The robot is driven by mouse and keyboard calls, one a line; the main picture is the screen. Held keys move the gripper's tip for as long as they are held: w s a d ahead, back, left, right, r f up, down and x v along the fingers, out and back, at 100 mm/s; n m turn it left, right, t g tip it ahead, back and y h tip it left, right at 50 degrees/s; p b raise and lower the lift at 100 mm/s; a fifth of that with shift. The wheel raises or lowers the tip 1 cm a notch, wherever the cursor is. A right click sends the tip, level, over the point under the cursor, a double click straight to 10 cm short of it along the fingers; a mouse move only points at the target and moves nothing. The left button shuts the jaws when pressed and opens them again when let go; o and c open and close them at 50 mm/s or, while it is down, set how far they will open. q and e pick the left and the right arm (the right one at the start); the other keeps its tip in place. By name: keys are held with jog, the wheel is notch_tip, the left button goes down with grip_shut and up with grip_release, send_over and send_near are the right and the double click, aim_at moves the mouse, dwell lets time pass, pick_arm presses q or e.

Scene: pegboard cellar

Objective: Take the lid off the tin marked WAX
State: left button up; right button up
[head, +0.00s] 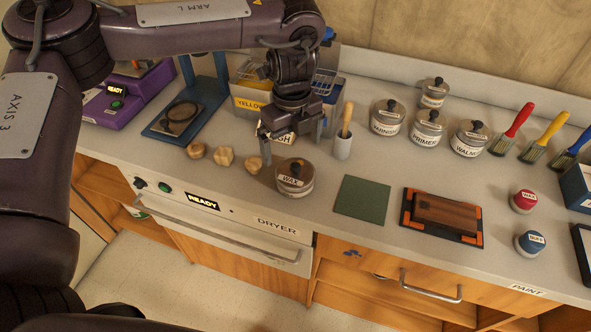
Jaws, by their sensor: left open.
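The tin marked WAX (294,187) stands upright on the grey counter near its front edge, left of a green mat. Its metal lid (291,170) with a black knob sits on top of it. My left gripper (290,146) comes down from above, open and empty, with its fingers pointing down just behind and above the tin. It looks apart from the lid, though the exact gap is hard to judge. My right gripper is not in view.
Several lidded tins (427,128) stand at the back right. A grey cup with a wooden-handled tool (342,145) stands right of the gripper. Wooden knobs (225,157) lie left of the WAX tin. The green mat (361,199) is bare; a framed wood board (442,215) lies beyond it.

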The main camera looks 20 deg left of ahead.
aim_at(294, 164)
pick_arm(q)
jog(key=f+p, duration=0.1)
jog(key=f, duration=0.2)
jog(key=f+p, duration=0.1)
jog(key=f, duration=0.2)
jog(key=shift+w+d+f, duration=0.1)
jog(key=shift+w+f, duration=0.1)
jog(key=shift+f, duration=0.2)
jog(key=c, duration=0.8)
jog(key=shift+r, duration=0.1)
